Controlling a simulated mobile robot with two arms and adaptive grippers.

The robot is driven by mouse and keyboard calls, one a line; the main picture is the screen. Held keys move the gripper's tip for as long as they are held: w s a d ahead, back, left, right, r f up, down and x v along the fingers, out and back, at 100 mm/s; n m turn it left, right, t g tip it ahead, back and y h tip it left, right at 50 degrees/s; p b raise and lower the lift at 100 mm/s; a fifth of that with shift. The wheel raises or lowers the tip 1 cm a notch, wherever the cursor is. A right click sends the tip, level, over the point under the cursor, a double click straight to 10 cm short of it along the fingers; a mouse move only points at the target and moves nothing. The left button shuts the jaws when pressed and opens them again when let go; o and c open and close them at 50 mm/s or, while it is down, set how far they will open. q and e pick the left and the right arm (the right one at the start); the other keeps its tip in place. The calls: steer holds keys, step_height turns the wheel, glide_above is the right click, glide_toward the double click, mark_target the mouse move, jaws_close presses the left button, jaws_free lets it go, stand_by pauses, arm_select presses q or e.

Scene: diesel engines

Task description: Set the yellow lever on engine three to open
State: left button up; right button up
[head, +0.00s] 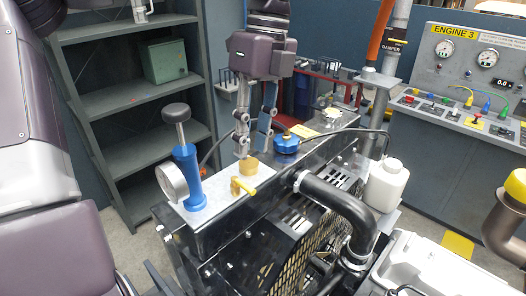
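A panel labelled ENGINE 3 (456,32) stands at the right, with a yellow curved handle or cable (462,91) among blue and green ones. My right gripper is not in view.
A blue hand pump (187,170) with a gauge (171,182) stands left of the lever. A blue cap (286,143), a black hose (335,200) and a white bottle (387,185) are to the right. Grey shelves (110,100) with a green box (163,60) stand behind.

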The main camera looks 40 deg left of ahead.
mark_target(246, 184)
arm_select(q)
steer(key=f+p, duration=0.1)
steer(key=f, duration=0.1)
steer(key=s+f+p, duration=0.1)
steer(key=f, duration=0.3)
steer(key=shift+s+a+f+p, duration=0.15)
steer(key=shift+s+f+p, duration=0.15)
steer(key=shift+p, duration=0.1)
steer(key=shift+w+f, duration=0.1)
steer(key=shift+f, duration=0.35)
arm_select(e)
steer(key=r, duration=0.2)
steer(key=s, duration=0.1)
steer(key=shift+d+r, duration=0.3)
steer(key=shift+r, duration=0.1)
arm_select(q)
steer(key=shift+c, duration=0.5)
steer(key=c, duration=0.5)
jaws_close()
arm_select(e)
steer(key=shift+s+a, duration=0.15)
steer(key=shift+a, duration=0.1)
